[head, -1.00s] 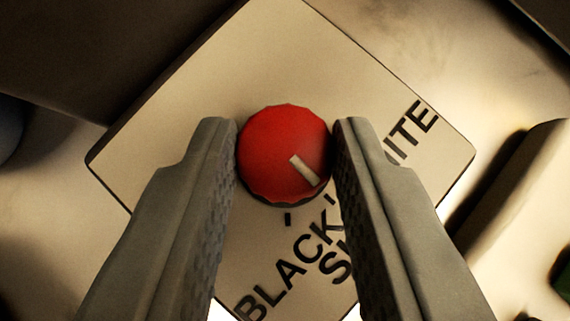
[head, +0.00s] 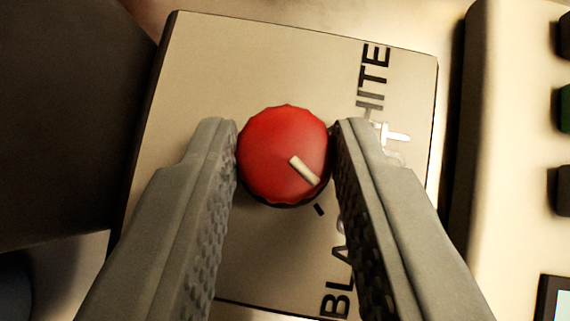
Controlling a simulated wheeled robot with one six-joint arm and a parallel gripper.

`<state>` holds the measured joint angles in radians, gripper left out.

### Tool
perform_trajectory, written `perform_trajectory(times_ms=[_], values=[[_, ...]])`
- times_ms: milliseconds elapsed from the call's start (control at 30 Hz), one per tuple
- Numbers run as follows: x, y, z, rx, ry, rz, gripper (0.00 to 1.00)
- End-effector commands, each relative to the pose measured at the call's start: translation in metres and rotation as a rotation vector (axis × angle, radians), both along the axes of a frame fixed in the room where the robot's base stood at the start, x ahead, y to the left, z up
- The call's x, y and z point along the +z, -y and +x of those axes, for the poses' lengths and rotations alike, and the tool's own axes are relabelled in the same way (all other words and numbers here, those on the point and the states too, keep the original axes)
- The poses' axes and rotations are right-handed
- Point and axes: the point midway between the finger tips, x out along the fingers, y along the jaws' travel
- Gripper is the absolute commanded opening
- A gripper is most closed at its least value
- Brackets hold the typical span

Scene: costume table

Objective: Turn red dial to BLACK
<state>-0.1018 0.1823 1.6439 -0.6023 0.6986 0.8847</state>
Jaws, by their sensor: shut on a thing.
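The red dial (head: 282,150) stands on a beige square panel (head: 225,65), with a pale pointer mark (head: 304,171) on its top toward the lower right. My gripper (head: 284,150) is shut on the dial, a finger on each side. The BLACK label (head: 337,285) is at the lower right, partly hidden by the right finger. A short dark tick (head: 319,210) lies between it and the dial. The pointer aims close to this tick, slightly toward its upper-right side. The WHITE label (head: 374,75) is at the upper right. A middle label is mostly hidden behind the right finger.
A pale device (head: 500,190) with dark and green buttons and a small screen (head: 560,298) stands to the right of the panel. A dark brown block (head: 65,110) is at the left. The panel's upper left is bare.

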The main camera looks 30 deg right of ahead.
Motion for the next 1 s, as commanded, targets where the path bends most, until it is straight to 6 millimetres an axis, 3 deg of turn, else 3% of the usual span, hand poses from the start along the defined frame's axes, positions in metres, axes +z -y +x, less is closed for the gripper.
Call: perform_trajectory(times_ms=[433, 967, 1000], values=[[0.0, -0.0028, 0.0013, -0.169, 0.0, 0.001, 0.06], [-0.0005, -0.0027, 0.0013, -0.19, -0.001, 0.002, 0.06], [-0.0006, -0.0028, 0.0013, -0.19, -0.001, 0.002, 0.34]])
